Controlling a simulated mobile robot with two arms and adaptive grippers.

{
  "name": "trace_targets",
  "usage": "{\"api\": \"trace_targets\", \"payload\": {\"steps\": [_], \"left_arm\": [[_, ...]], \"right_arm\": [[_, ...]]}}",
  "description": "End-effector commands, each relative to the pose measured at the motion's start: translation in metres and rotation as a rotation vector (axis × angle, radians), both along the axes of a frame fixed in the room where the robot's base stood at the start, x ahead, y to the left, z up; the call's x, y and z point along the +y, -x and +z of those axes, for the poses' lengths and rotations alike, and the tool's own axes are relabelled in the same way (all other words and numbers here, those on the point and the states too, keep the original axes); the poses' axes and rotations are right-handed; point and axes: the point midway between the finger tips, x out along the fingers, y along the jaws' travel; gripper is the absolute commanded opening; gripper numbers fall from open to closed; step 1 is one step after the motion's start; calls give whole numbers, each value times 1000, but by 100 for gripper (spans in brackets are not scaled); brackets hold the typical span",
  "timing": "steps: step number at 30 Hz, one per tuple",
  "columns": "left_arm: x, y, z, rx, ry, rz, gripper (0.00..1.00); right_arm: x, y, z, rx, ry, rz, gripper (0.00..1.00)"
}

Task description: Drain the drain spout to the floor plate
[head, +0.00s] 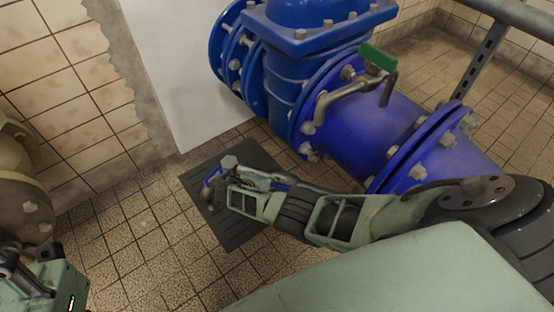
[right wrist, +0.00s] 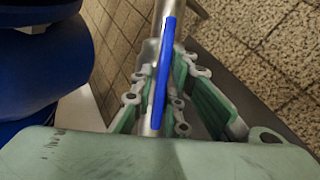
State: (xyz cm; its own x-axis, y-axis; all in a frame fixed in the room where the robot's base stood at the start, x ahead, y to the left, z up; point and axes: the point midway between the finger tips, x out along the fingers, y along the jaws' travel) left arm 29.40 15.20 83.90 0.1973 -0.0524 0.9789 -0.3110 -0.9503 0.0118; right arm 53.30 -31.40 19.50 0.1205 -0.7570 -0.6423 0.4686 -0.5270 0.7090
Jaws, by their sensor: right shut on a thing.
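The floor plate (head: 238,231) is a dark ribbed square on the tiles, partly hidden by my right arm. Over it, a metal spout with a blue lever (head: 280,187) runs beside my right gripper (head: 228,187). In the right wrist view, the blue lever (right wrist: 164,75) lies along a metal tube (right wrist: 170,28) between the fingers of my right gripper (right wrist: 160,102). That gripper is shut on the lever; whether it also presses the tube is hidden. The spout's outlet and any water cannot be made out. Part of my left arm shows at lower left; its fingers are unclear.
A large blue flanged pipe (head: 365,133) stands behind my right arm. A bent metal tap with a green handle (head: 378,57) sits on it. A grey rail (head: 510,15) is at upper right. A tan flanged pipe (head: 22,205) is at left. Tiled floor left of the plate is clear.

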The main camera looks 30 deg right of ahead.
Motion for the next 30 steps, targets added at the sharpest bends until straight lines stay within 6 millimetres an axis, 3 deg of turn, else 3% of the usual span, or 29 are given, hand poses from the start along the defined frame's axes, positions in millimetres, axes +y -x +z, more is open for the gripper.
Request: {"api": "trace_targets", "payload": {"steps": [6,7,11,23,30], "left_arm": [[0,0,0,0,0,0,42],[0,0,0,0,0,0,42],[0,0,0,0,0,0,42],[1,1,1,-4,2,2,42],[0,0,1,-2,0,1,42]], "right_arm": [[7,1,-3,4,-14,6,0],[7,1,-4,3,-14,5,16],[6,1,-3,3,-13,4,28],[5,1,0,1,-4,1,28],[22,4,15,-1,-7,1,28]]}}
